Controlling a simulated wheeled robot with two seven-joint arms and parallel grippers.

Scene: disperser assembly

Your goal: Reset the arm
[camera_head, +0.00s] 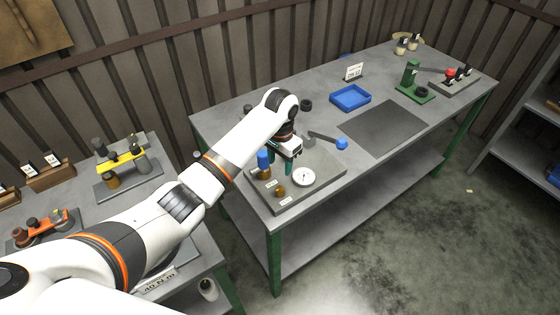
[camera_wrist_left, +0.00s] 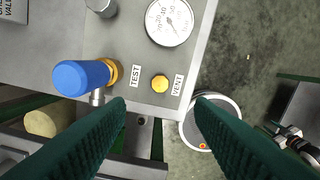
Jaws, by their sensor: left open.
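My left arm (camera_head: 240,146) reaches in from the left across the gap between two benches. Its gripper (camera_head: 289,162) hangs over the test panel (camera_head: 325,165) at the near left corner of the right-hand bench. In the left wrist view the two dark green fingers (camera_wrist_left: 162,104) are spread apart with nothing between them. The panel holds a white dial gauge (camera_head: 304,176), a blue-capped part (camera_head: 263,158) and a yellow button (camera_head: 280,191). In the left wrist view the yellow button (camera_wrist_left: 160,83) lies between the TEST and VENT labels, just beyond the fingertips.
On the right-hand bench are a blue tray (camera_head: 350,97), a dark mat (camera_head: 383,128), a green stand (camera_head: 412,83) and a blue-ended tool (camera_head: 341,144). The left bench carries a yellow holder (camera_head: 122,160) and an orange holder (camera_head: 42,226). Shelves stand at the far right.

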